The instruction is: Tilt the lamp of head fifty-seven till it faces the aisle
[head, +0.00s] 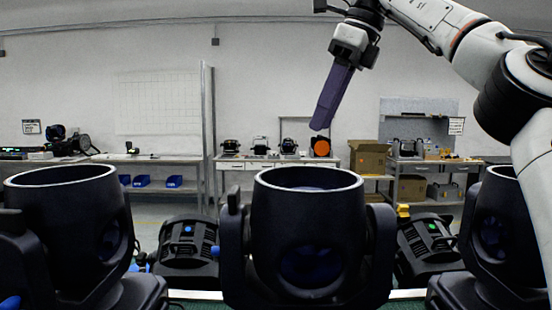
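Three black lamp heads stand in a row in front of me: a left one (65,225), a middle one (305,235) and a right one (492,225). The open round mouths of the left and middle lamps point upward. The right one is partly hidden by my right arm. I see no number that tells which is head fifty-seven. My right gripper (322,122), with long purple fingers, hangs above the middle lamp, apart from it. Its fingers overlap from this side, so I cannot tell whether they are open. My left gripper is out of view.
Black units lie behind the row, one with a blue mark (186,245) and one with a green mark (428,243). Beyond the aisle are benches, a cardboard box (368,158) and blue bins (141,181). The air above the left lamp is clear.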

